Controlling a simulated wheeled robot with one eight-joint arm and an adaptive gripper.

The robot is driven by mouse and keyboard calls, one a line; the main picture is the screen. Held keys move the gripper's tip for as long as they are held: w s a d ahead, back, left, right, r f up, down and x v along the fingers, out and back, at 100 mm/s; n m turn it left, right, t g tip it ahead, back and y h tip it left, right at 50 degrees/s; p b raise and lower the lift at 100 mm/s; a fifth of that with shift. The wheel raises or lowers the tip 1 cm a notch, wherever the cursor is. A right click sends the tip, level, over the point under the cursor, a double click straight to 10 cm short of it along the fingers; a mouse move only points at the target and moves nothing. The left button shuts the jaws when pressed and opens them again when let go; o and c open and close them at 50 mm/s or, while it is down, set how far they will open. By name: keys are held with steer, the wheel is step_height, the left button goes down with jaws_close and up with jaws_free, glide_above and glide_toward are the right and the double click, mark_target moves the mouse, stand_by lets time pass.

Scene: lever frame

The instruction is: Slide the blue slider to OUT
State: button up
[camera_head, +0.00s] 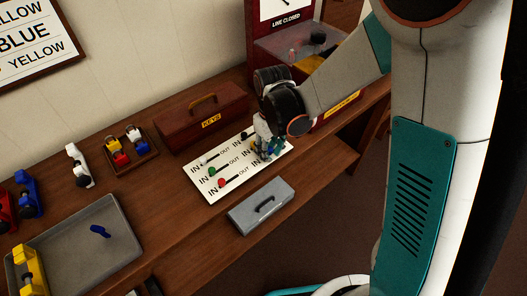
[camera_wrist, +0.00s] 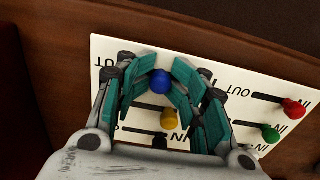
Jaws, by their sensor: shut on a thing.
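The white slider board (camera_head: 213,189) lies on the wooden bench and is marked IN and OUT beside its slots. My gripper (camera_head: 268,152) is low over its right end. In the wrist view my gripper (camera_wrist: 160,86) has its teal fingers closed around the round blue slider knob (camera_wrist: 161,81), one on each side. The blue slider's slot and most of its labels are hidden by the fingers, so I cannot tell its place along the slot. The yellow knob (camera_wrist: 169,118) stands just beside the blue one, between the lower finger parts.
The red knob (camera_wrist: 293,108) and green knob (camera_wrist: 270,133) sit at their IN ends. A grey lidded box (camera_head: 261,206) lies in front of the board. A wooden KEYS box (camera_head: 202,116) stands behind. A grey tray (camera_head: 125,235) is at left.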

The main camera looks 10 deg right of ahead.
steer(key=shift+w+d+f, duration=0.1)
steer(key=shift+w+d, duration=0.55)
steer(key=shift+d, duration=0.3)
steer(key=shift+o, duration=1.4)
steer(key=shift+w+d, duration=0.1)
step_height(320, 180, up, 6)
steer(key=p, duration=0.4)
step_height(320, 180, up, 12)
